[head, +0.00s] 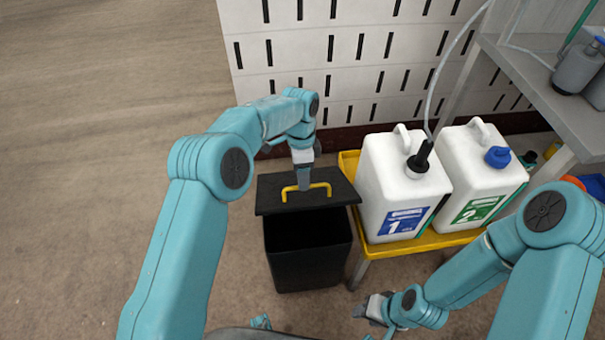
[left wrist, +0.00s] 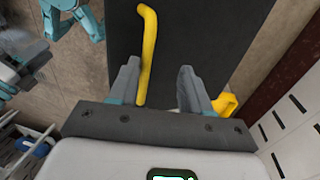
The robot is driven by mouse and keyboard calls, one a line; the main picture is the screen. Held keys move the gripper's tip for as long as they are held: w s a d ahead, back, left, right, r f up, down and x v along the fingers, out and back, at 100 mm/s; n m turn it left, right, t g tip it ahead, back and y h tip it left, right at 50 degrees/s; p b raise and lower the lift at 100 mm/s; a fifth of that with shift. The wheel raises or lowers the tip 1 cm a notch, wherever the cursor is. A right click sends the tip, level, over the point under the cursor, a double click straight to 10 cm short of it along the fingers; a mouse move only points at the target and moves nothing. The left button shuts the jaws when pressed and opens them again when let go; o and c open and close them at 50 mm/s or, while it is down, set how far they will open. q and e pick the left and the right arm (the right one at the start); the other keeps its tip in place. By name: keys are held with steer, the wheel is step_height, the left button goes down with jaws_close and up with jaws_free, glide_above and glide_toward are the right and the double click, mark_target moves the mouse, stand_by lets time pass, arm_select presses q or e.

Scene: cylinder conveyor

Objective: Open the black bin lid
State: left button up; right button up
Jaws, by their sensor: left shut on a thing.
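The black bin (head: 308,268) stands on the floor in the middle of the head view. Its black lid (head: 275,192) is over the rear part, and the dark inside of the bin shows below the lid's front edge. A yellow handle (head: 320,186) is on the lid. My left gripper (head: 304,185) reaches down from above and is shut on the handle. In the left wrist view the handle (left wrist: 149,45) runs beside and between the fingers, over the dark lid (left wrist: 190,35). My right gripper (head: 374,308) hangs low, right of the bin; its jaws are too small to read.
Two white jugs, number 1 (head: 390,185) and number 2 (head: 475,180), stand in a yellow tray (head: 420,244) right of the bin. A white slotted wall (head: 340,60) is behind. A grey shelf (head: 535,75) is at upper right. Floor (head: 110,130) at left is clear.

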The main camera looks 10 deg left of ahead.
arm_select(q)
steer(key=shift+w+a+f, duration=0.2)
steer(key=shift+w+f, duration=0.05)
steer(key=shift+f, duration=0.05)
steer(key=shift+r, duration=0.1)
steer(key=shift+s, duration=0.1)
steer(key=shift+r, duration=0.1)
step_height(320, 180, up, 16)
steer(key=w+p, duration=0.3)
steer(key=p, duration=0.3)
steer(key=shift+a, duration=0.35)
